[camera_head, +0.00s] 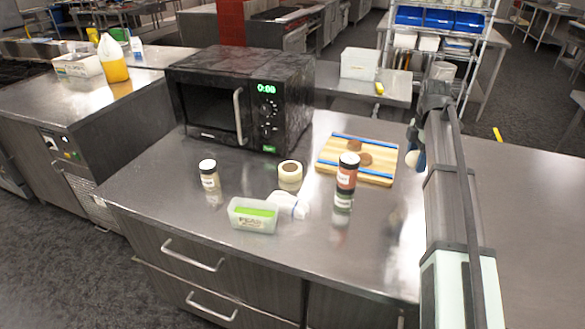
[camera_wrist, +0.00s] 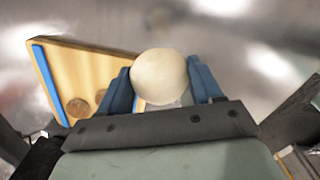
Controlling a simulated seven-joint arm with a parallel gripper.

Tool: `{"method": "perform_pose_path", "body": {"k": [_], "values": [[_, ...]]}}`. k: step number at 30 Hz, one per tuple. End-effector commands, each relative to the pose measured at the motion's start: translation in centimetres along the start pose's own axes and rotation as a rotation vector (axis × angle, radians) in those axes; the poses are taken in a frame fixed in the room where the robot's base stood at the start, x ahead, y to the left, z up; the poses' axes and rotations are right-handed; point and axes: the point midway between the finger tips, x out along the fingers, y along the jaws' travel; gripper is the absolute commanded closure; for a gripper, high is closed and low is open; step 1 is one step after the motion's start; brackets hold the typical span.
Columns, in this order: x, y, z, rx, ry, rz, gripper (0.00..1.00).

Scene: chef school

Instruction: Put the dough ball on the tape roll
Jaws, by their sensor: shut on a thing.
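The dough ball (camera_wrist: 159,77) is pale and round, and in the wrist view it sits between the two blue fingers of my gripper (camera_wrist: 160,84). The fingers are shut on it from both sides. In the head view my gripper (camera_head: 415,148) is at the right, beside the cutting board's right end; the ball is hard to make out there. The tape roll (camera_head: 290,170) is a cream-coloured ring lying on the steel counter, left of the board and in front of the microwave. The gripper is well to the right of it. The tape roll does not show in the wrist view.
The wooden cutting board (camera_head: 327,169) with blue strips holds brown round pieces. A spice jar (camera_head: 209,174), a clear container (camera_head: 253,217) and the black microwave (camera_head: 215,95) surround the roll.

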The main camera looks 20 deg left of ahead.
Motion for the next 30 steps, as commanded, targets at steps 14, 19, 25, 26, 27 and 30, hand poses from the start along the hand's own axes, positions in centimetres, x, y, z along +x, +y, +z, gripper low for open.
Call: {"method": "perform_pose_path", "body": {"k": [14, 19, 25, 26, 27, 30], "values": [[-0.9, 4.9, -16.7, -0.226, 0.0, 0.004, 0.68], [-1.3, 6.0, -22.9, -0.305, 0.0, 0.005, 0.68], [-1.8, 6.9, -29.6, -0.373, 0.001, 0.006, 0.68], [-1.9, 7.0, -30.4, -0.379, 0.001, 0.006, 0.68], [-2.0, 7.1, -31.4, -0.385, 0.001, 0.006, 0.68], [-2.3, 7.5, -33.8, -0.391, 0.001, 0.006, 0.68]]}}
